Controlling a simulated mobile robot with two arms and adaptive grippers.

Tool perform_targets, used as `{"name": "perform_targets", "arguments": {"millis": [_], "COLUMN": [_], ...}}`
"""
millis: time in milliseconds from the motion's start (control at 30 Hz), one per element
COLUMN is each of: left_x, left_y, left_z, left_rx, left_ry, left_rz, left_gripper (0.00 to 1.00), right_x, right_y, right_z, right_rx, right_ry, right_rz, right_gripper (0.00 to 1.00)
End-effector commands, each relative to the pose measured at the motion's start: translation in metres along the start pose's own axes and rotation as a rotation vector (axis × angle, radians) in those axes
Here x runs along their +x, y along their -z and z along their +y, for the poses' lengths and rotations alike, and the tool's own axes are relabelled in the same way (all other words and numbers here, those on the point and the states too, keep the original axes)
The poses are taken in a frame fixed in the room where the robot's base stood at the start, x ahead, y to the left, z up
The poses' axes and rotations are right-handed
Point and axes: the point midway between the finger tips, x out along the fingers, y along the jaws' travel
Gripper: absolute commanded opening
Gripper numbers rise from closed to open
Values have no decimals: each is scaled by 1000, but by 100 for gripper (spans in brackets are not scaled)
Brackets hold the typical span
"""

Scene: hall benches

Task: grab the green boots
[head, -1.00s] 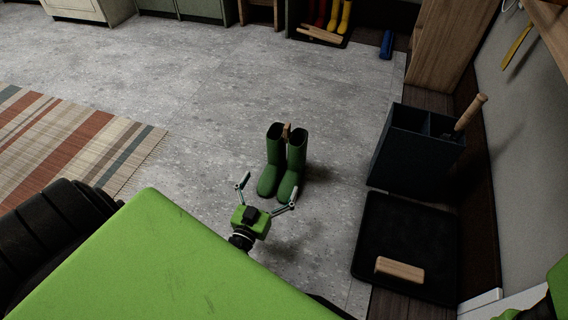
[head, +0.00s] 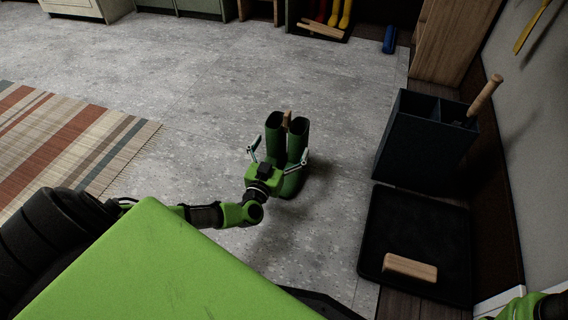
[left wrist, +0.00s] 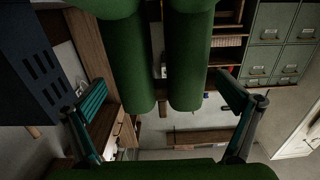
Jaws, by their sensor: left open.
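The green boots (head: 298,142) stand upright side by side on the grey floor, with a small wooden piece (head: 287,120) between their tops. My left gripper (head: 279,153) is open just in front of them, its fingers spread to either side. Its green body hides the lower part of the boots in the head view. In the left wrist view the two boots (left wrist: 189,60) hang down from the top edge, between the open fingers of the left gripper (left wrist: 165,105). Contact cannot be told. My right gripper is not in view.
A dark blue box (head: 420,145) with a wooden handle and a black tray (head: 415,230) with a wooden block (head: 410,267) stand to the right. A striped rug (head: 75,145) lies left. Red and yellow boots (head: 340,13) stand at the back. The floor behind the boots is clear.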

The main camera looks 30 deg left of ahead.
Motion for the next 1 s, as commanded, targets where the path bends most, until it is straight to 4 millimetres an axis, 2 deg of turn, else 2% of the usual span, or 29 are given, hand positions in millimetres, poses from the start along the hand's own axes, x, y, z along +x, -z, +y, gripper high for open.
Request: {"name": "perform_targets", "arguments": {"millis": [33, 100, 433, 600, 667, 700, 1000], "left_x": [8, 14, 19, 19, 19, 20, 19], "left_y": [-4, -3, 0, 0, 0, 2, 4], "left_z": [0, 0, 0, 0, 0, 0, 0], "left_rx": [-1, 0, 0, -1, -1, -1, -2], "left_ry": [0, 0, 0, 0, 0, 1, 1], "left_rz": [3, 2, 0, 0, 0, 5, 4], "left_gripper": [100, 100, 100, 56, 40, 36, 36], "right_x": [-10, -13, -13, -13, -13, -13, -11], "right_y": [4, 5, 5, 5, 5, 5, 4], "right_z": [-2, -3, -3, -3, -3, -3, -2], "right_rx": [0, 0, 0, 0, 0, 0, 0], "right_ry": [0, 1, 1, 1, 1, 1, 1], "right_rz": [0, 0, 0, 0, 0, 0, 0], "right_gripper": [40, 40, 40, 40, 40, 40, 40]}}
